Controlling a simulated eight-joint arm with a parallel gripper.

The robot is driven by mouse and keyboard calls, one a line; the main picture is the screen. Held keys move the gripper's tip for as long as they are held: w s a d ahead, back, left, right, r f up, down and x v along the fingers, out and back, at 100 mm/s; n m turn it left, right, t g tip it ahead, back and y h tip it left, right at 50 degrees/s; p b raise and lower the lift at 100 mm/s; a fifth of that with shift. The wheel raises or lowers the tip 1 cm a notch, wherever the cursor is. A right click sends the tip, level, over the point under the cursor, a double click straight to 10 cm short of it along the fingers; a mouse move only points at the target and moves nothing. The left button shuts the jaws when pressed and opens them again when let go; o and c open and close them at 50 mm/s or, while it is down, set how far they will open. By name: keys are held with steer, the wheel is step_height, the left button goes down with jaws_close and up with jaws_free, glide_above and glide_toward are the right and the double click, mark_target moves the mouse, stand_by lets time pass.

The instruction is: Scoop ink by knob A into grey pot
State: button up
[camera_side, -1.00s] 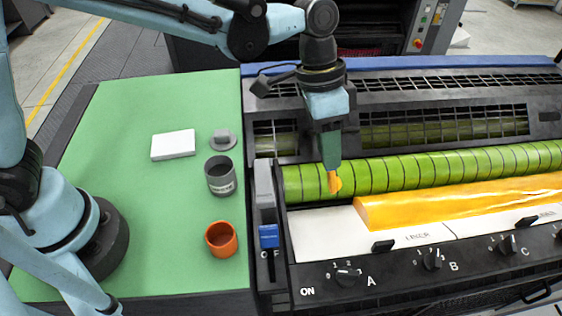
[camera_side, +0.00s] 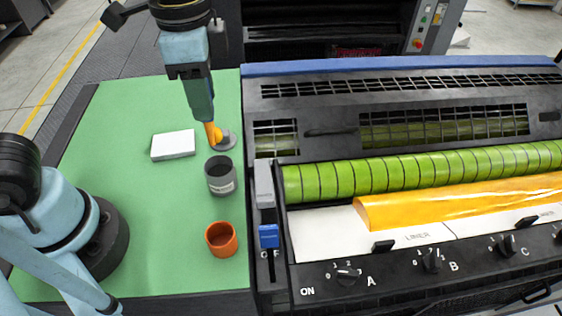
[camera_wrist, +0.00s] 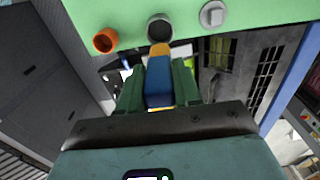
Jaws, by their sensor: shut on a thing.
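My gripper (camera_side: 205,112) is shut on a tool with a blue and orange handle (camera_wrist: 158,80). In the side view the tool's lower end (camera_side: 211,132) points down and has a yellow-orange blob by it, in front of the grey lid. The open grey pot (camera_side: 220,178) stands upright on the green table, below and slightly right of the tool's end; in the wrist view the pot (camera_wrist: 160,28) is just beyond the tool's tip. Yellow ink (camera_side: 460,203) lies in a long mass along the green roller (camera_side: 420,170). Knob A (camera_side: 347,275) is on the black front panel.
An orange pot (camera_side: 221,238) stands in front of the grey pot. A grey knobbed lid (camera_side: 225,140) and a white block (camera_side: 173,144) lie behind it. The blue switch (camera_side: 269,236) rises at the machine's left edge. The left of the green table (camera_side: 110,170) is clear.

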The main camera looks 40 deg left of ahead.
mark_target(212, 141)
steer(key=shift+f, duration=4.95)
steer(key=shift+r, duration=0.1)
steer(key=shift+r, duration=4.9)
